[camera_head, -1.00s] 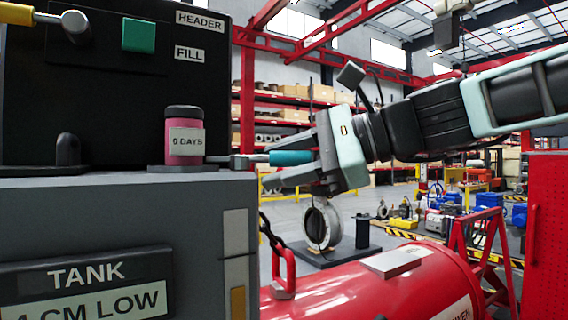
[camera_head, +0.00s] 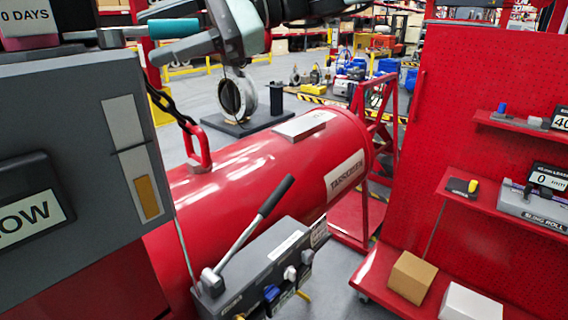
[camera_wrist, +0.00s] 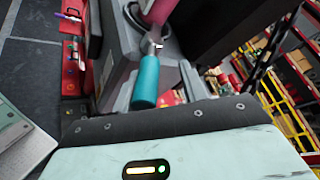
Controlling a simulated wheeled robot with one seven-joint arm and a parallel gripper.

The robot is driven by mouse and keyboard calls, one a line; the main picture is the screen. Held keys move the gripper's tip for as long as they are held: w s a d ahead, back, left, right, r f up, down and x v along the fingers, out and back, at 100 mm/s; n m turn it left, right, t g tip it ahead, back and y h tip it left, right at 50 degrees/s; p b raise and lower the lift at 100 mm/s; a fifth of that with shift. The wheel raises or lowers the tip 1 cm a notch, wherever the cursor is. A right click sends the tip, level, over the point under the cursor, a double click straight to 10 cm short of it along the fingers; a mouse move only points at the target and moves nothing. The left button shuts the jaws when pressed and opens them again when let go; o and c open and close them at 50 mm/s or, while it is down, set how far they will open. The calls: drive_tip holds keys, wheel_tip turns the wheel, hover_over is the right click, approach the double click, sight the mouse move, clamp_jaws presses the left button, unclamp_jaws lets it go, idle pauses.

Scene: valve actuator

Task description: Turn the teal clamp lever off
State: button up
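The teal clamp lever (camera_head: 172,27) sticks out to the right from its metal shank at the top edge of the grey tank cabinet, at the upper left of the head view. It lies about level. In the wrist view the teal handle (camera_wrist: 146,80) is upright in the picture, its free end close to my gripper's dark edge. My gripper (camera_head: 190,42) is at the handle's free end, with its lower finger under the handle and a gap between them. It looks open. Its upper part is cut by the head view's top edge.
The grey cabinet (camera_head: 75,95) fills the left. Below is a red cylinder (camera_head: 240,170) with a chain, and a grey box with a black-handled lever (camera_head: 270,205). A red pegboard rack (camera_head: 480,90) stands right.

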drive_tip(key=b+v, duration=0.6)
drive_tip(key=v, duration=1.1)
drive_tip(key=s+a+f+n+t+h+b, duration=0.1)
drive_tip(key=s+a+f+h+b, duration=0.15)
drive_tip(key=f, duration=0.65)
drive_tip(key=s+a+f+n+h+b, duration=0.1)
drive_tip(key=s+a+f+h, duration=0.15)
drive_tip(key=f, duration=0.65)
drive_tip(key=s+d+f+n+h+b, duration=0.1)
drive_tip(key=s+d+f+h+b, duration=0.1)
drive_tip(key=f, duration=0.7)
drive_tip(key=s+d+f+n+t+h+b, duration=0.1)
drive_tip(key=s+f, duration=0.4)
drive_tip(key=f, duration=0.5)
drive_tip(key=shift+s+d+n+h+b, duration=0.4)
drive_tip(key=shift+d+n+b, duration=0.15)
drive_tip(key=shift+b, duration=0.3)
